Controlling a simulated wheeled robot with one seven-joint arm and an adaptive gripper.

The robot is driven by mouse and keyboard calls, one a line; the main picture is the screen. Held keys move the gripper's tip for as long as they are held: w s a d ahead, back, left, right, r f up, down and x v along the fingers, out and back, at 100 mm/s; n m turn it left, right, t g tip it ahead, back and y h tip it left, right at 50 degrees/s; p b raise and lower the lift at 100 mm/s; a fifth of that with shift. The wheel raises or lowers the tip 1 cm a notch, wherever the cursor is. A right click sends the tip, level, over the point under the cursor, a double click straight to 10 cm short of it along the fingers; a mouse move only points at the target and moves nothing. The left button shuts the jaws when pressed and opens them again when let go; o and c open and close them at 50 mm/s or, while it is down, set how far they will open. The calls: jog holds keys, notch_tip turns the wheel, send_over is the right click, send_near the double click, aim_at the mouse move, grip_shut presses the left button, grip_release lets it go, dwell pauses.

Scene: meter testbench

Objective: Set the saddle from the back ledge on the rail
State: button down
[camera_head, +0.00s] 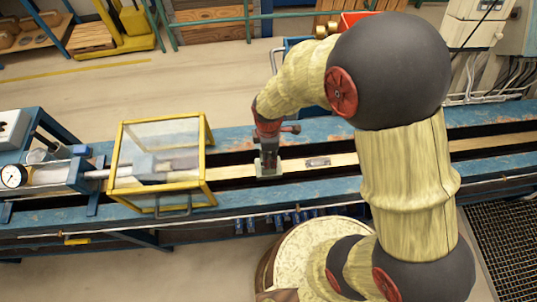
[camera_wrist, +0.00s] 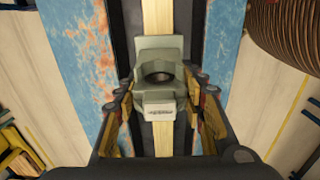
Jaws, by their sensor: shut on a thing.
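The saddle (camera_wrist: 160,52) is a grey-green block with a dark round hole and a small pale label. My gripper (camera_wrist: 163,108) is shut on it, with one finger on each side. In the head view the saddle (camera_head: 261,171) sits at the pale rail (camera_head: 230,170), under my gripper (camera_head: 268,156), which points down. In the wrist view the saddle is lined up over the rail (camera_wrist: 157,18), which shows beyond and below it. I cannot tell whether its underside fully touches the rail. My fingers partly hide its sides.
A yellow-framed clear guard (camera_head: 160,165) stands over the rail to the left, close to my gripper. A dial gauge (camera_head: 13,176) is at the far left. A small metal piece (camera_head: 318,162) lies on the rail just right of the saddle. Blue bench edges run along both sides.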

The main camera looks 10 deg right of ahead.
jog(key=c, duration=1)
grip_release()
jog(key=shift+f, duration=0.1)
jog(key=shift+r+p, duration=3.9)
jog(key=shift+r, duration=1.7)
